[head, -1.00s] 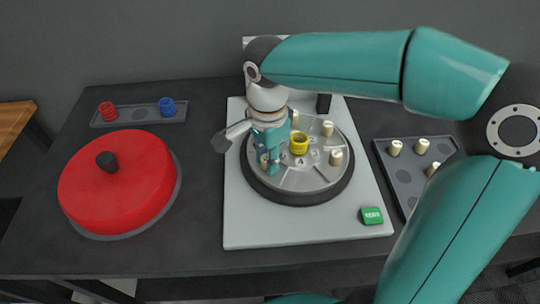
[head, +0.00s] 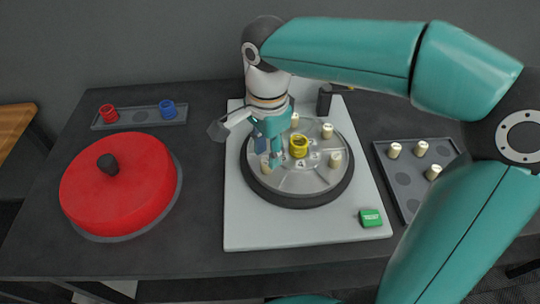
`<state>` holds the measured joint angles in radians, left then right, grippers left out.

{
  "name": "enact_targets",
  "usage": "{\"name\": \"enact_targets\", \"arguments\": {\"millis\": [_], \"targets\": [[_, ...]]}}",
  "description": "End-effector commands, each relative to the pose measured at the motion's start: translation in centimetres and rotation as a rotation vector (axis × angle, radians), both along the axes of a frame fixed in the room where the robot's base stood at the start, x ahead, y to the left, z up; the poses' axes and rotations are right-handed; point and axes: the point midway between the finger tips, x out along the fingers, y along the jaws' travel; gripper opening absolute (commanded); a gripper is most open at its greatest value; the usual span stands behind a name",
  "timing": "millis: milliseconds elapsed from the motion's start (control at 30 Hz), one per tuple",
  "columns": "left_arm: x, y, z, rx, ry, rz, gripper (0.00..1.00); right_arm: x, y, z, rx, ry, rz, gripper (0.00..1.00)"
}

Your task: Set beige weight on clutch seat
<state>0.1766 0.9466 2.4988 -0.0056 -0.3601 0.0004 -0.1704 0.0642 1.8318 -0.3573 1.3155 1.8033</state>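The clutch seat plate is a round grey disc (head: 310,181) with a dark rim and numbered places, on a white base. Beige weights stand on it at the back (head: 295,119), back right (head: 327,130), right (head: 335,160) and left front (head: 266,167). A yellow ring-shaped part (head: 299,147) sits at its centre. My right gripper (head: 269,157) is over the disc's left side, just above the left-front weight, with its fingers apart and nothing seen between them. The exact seat under that weight is partly hidden. My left gripper is not in view.
A dark tray (head: 404,180) at right holds 3 beige weights. A green button (head: 370,218) is at the base's front right. A red round cover with a black knob (head: 120,186) is at left. A tray (head: 138,116) behind it holds red and blue rings.

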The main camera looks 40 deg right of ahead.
Motion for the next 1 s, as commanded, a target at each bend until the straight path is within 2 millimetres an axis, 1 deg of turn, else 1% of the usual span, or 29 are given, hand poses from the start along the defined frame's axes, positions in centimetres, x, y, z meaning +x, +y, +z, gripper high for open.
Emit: {"name": "enact_targets", "arguments": {"millis": [33, 200, 300, 400, 567, 1000], "targets": [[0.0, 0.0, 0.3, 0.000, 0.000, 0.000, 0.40, 0.1, 0.0, 1.3, 0.000, -0.005, 0.000, 0.36], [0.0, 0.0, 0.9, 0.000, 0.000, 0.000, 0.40, 0.1, 0.0, 4.9, 0.000, -0.006, 0.000, 0.36], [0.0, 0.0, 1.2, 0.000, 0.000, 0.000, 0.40, 0.0, 0.0, 6.6, 0.000, -0.004, 0.000, 0.36], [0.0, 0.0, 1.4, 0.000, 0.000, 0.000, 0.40, 0.0, 0.0, 7.8, 0.000, -0.003, 0.000, 0.36], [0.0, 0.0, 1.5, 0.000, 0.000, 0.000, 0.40, -0.1, 0.0, 8.7, 0.000, -0.001, 0.000, 0.36], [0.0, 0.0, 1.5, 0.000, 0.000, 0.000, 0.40, -0.1, -0.1, 8.7, 0.000, 0.000, -0.001, 0.36]]}}
